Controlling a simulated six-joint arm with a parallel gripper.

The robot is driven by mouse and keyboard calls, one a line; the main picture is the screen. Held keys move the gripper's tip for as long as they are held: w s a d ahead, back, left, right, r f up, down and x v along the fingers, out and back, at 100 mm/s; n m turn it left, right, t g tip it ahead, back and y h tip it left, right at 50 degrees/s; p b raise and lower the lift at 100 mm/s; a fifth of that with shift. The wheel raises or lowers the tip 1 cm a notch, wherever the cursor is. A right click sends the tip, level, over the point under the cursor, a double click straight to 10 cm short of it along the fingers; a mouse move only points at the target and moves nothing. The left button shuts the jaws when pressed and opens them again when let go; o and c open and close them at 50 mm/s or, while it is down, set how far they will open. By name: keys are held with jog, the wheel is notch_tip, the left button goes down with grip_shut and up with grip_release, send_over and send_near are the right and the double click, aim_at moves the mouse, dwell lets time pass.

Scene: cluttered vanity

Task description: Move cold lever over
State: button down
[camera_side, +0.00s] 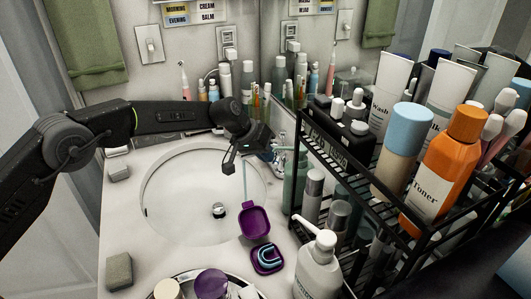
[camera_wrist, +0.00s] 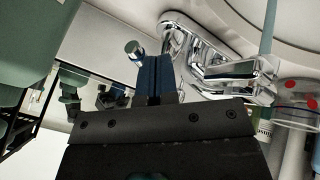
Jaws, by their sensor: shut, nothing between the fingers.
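The chrome faucet (camera_wrist: 205,60) fills the upper middle of the wrist view, with a long chrome arm (camera_wrist: 240,70) reaching right. A round chrome end (camera_wrist: 133,48) shows just left of my fingertips; I cannot tell whether it is the cold lever, and no hot or cold marking is readable. My gripper (camera_wrist: 156,62) has its blue fingers together and empty, close beside the chrome; contact is unclear. In the side view my gripper (camera_side: 229,168) hangs over the back right of the sink, and the faucet (camera_side: 278,158) is partly hidden behind it.
The white sink (camera_side: 165,190) lies left and below my gripper. A black rack (camera_side: 345,205) of bottles stands close on the right. An open purple case (camera_side: 254,222) and a pump bottle (camera_side: 318,265) sit in front. Several bottles and brushes line the back wall.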

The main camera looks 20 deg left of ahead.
jog(key=d, duration=0.1)
jog(key=d+n, duration=0.1)
jog(key=d+n+y, duration=0.1)
jog(key=shift+s+t, duration=0.3)
jog(key=shift+t, duration=0.1)
jog(key=s+a+r+y, duration=0.1)
jog(key=s+a+r, duration=0.7)
jog(key=s+r, duration=0.2)
jog(key=s+a+r+y, duration=0.1)
jog(key=s+a+r, duration=0.6)
jog(key=s+r, duration=0.35)
jog(key=s+a+f, duration=0.1)
jog(key=s+a, duration=0.2)
jog(key=s, duration=0.4)
jog(key=s+a+f+y, duration=0.1)
jog(key=s+a+f, duration=0.1)
jog(key=s, duration=0.6)
jog(key=s+a+f+m+y, duration=0.1)
jog(key=s+a+f, duration=0.1)
jog(key=s+a, duration=0.2)
jog(key=s, duration=0.3)
jog(key=shift+s, duration=0.2)
